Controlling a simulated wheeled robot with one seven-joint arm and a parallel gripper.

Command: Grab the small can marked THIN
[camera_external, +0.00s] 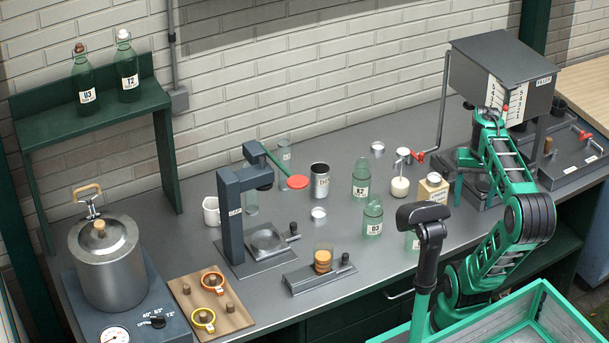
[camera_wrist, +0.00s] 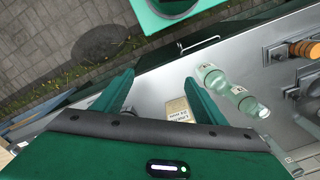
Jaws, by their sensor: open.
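A small open silver can (camera_external: 320,181) with a white label stands upright on the grey bench, right of the dark press. Its label seems to read THIN, but the print is too small to be sure. My gripper (camera_external: 474,196) is at the right of the bench, in front of the grey hopper, well right of the can. In the wrist view my gripper (camera_wrist: 160,84) shows two green fingers spread apart with nothing held. The can is not recognisable in the wrist view.
Green glass bottles (camera_external: 361,180) and a tan labelled box (camera_external: 432,188) stand between the can and my gripper. The box also shows in the wrist view (camera_wrist: 179,110). A dark press (camera_external: 232,220) with a red-ended lever (camera_external: 298,182) stands close left of the can.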

